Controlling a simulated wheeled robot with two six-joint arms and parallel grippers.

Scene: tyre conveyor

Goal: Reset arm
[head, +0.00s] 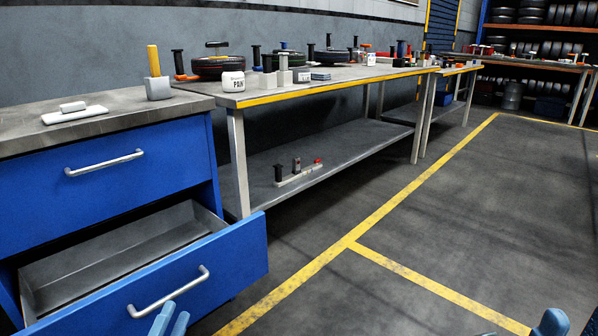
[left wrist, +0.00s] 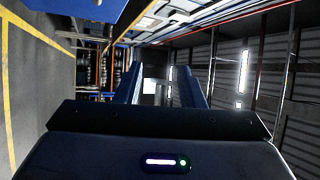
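My left gripper (head: 168,320) shows at the bottom edge of the head view as two light blue fingertips, in front of the open lower drawer's handle. In the left wrist view its two fingers (left wrist: 164,88) stand apart with nothing between them, so it is open and empty. A light blue part of my right gripper (head: 550,324) shows at the bottom right of the head view. The rest of it is cut off, and I cannot tell its opening.
A blue cabinet (head: 105,165) stands at left with its lower drawer (head: 215,262) pulled out and empty inside. A workbench (head: 290,91) with tyres and tools runs along the wall. The floor (head: 440,220) at right is clear, with yellow lines.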

